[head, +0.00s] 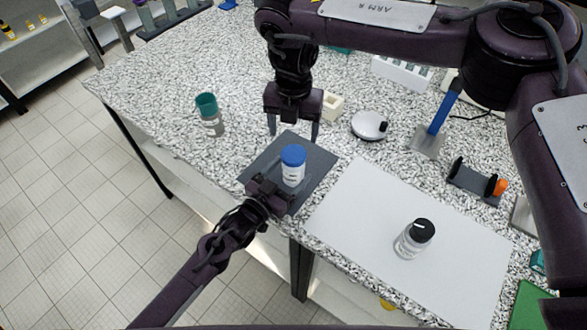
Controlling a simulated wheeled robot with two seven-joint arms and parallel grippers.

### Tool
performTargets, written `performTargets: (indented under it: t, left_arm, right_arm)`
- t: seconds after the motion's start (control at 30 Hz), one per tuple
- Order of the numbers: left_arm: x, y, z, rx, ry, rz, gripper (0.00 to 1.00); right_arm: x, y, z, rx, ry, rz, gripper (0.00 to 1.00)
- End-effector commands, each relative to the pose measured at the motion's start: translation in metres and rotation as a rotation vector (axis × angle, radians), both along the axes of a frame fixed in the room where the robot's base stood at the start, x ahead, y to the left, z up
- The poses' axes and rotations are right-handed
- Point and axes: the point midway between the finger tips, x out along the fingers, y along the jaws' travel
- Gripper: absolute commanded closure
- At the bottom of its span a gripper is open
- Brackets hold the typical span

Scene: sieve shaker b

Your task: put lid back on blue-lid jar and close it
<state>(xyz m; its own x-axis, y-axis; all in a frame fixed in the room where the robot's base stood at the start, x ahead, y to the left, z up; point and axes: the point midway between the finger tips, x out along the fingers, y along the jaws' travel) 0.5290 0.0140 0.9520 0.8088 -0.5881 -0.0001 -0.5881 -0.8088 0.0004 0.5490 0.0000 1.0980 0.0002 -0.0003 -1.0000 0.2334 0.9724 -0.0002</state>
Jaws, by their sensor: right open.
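The blue-lid jar (292,177) is a small white-labelled jar standing upright on a dark grey mat (317,160). Its blue lid (293,155) sits on top of it; I cannot tell whether it is screwed tight. My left gripper (279,185) is low at the jar's near left side, close to its lower body. Whether its fingers touch or hold the jar is hidden. My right gripper (293,133) points down just behind and above the jar, with its two fingers spread apart and nothing between them.
A black-lid jar (414,240) stands on a white board (345,215) at the right. A teal-topped jar (209,115) stands left of the mat. A round white dish-like device (369,125), a blue-handled scraper (437,125) and a holder (473,181) lie behind.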

Motion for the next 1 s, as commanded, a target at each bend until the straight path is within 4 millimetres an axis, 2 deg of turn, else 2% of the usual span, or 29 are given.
performTargets:
  t: [0.07,0.57,0.67,0.77,1.0]
  left_arm:
    - [-0.0001,0.0002,0.0000,0.000,0.000,0.000,0.35]
    - [-0.0001,0.0004,0.0000,0.000,0.000,0.000,1.00]
    - [-0.0001,0.0004,0.0000,0.000,0.000,0.000,1.00]
    - [-0.0001,0.0005,0.0000,0.000,0.000,0.000,1.00]
    - [-0.0001,0.0004,0.0000,0.000,0.000,0.000,1.00]
  right_arm:
    - [0.0000,0.0000,0.0000,0.000,0.000,0.000,0.27]
    - [0.0000,0.0000,0.0000,0.000,0.000,0.003,0.27]
    - [0.0000,0.0001,0.0001,0.000,-0.001,0.043,0.27]
    - [0.0001,0.0002,0.0001,0.000,-0.001,0.158,0.27]
    - [0.0003,0.0003,0.0003,-0.002,-0.002,0.643,0.27]
